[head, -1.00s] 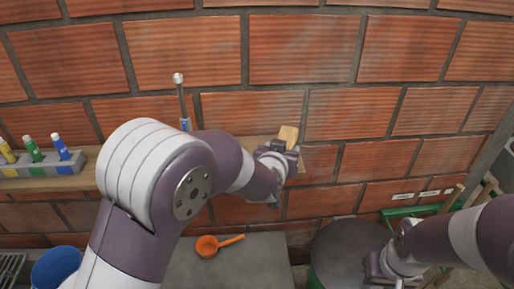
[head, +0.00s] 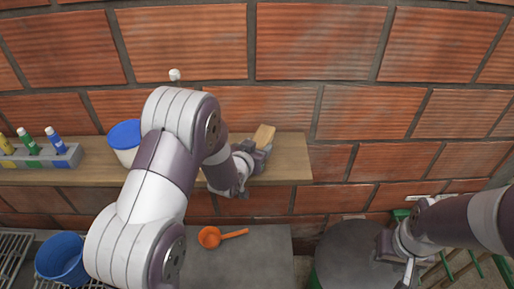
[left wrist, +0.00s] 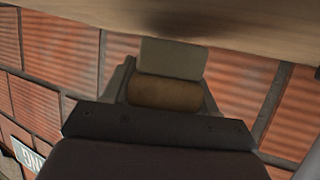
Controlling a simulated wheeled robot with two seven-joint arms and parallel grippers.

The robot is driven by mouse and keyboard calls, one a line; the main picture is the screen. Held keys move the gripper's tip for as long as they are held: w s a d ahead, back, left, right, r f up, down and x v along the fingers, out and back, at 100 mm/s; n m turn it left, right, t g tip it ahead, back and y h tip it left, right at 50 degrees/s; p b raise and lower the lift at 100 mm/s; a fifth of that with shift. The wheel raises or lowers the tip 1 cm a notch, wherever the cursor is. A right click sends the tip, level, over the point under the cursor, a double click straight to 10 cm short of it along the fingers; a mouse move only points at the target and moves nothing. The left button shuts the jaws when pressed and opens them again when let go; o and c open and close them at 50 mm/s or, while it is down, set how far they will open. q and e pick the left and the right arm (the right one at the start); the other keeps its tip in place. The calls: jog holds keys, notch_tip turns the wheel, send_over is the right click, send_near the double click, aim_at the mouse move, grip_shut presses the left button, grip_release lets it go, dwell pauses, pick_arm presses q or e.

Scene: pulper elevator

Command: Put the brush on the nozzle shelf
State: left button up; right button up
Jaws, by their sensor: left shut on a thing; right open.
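The brush (head: 264,135) is a pale wooden block sticking up from my left gripper (head: 247,164). My left gripper is shut on it at the right part of the wooden nozzle shelf (head: 294,168). In the left wrist view the brush (left wrist: 166,93) shows a brown rounded part and a paler block, near the wooden board (left wrist: 230,18). I cannot tell whether the brush touches the shelf. My right gripper (head: 398,262) is open and empty at the lower right, over the dark round lid.
An orange scoop (head: 210,237) lies on the grey counter (head: 270,262). A blue bucket (head: 62,262) is at lower left. The shelf's right end is clear.

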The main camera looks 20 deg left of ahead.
pick_arm(q)
jog(key=shift+s+f, duration=0.25)
jog(key=shift+f, duration=0.4)
jog(key=shift+w+f, duration=0.15)
jog(key=shift+f, duration=0.05)
jog(key=o, duration=1.1)
jog(key=shift+r, duration=0.1)
